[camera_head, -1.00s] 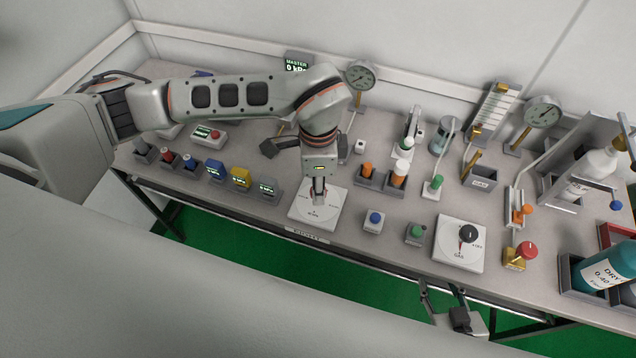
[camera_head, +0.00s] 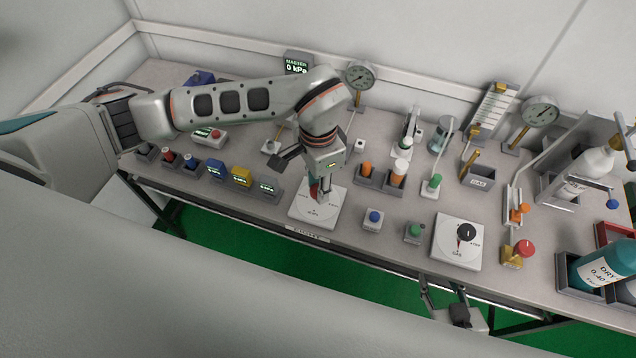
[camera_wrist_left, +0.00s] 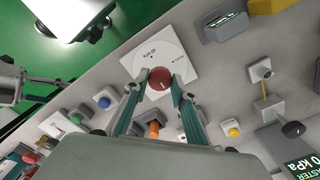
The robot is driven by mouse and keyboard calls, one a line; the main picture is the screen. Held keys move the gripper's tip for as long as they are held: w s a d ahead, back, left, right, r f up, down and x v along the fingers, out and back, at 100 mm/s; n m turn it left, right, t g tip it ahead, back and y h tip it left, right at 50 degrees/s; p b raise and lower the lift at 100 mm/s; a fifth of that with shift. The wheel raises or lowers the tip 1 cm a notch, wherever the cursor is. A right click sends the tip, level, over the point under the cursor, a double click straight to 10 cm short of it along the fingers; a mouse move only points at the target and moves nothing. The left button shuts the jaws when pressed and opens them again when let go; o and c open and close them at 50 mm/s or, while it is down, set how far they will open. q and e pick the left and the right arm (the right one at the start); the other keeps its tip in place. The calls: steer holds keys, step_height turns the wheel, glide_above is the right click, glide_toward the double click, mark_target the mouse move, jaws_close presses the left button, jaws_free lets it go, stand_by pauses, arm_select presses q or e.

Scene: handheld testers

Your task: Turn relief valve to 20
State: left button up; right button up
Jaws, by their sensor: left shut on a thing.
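The relief valve is a red round knob (camera_wrist_left: 160,78) on a white square plate (camera_head: 303,207) at the front edge of the bench. My left gripper (camera_head: 318,192) comes down over it from above. In the left wrist view its two fingers (camera_wrist_left: 158,92) stand on either side of the knob, shut on it. The plate has small dark markings around the knob; they are too small to read surely. In the head view the gripper hides most of the knob. My right gripper (camera_head: 443,292) is low at the front of the bench, empty, with its fingers apart.
Right of the plate stand a blue button (camera_head: 374,217), a green button (camera_head: 415,231) and another white plate (camera_head: 446,252) with a black knob. Left are small display boxes (camera_head: 241,177). Dial gauges (camera_head: 359,75) and a MASTER display reading 0 kPa (camera_head: 297,64) stand behind.

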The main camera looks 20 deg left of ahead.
arm_select(q)
steer(key=o, duration=1.1)
steer(key=shift+r, duration=0.1)
step_height(320, 180, up, 12)
steer(key=shift+f, duration=0.1)
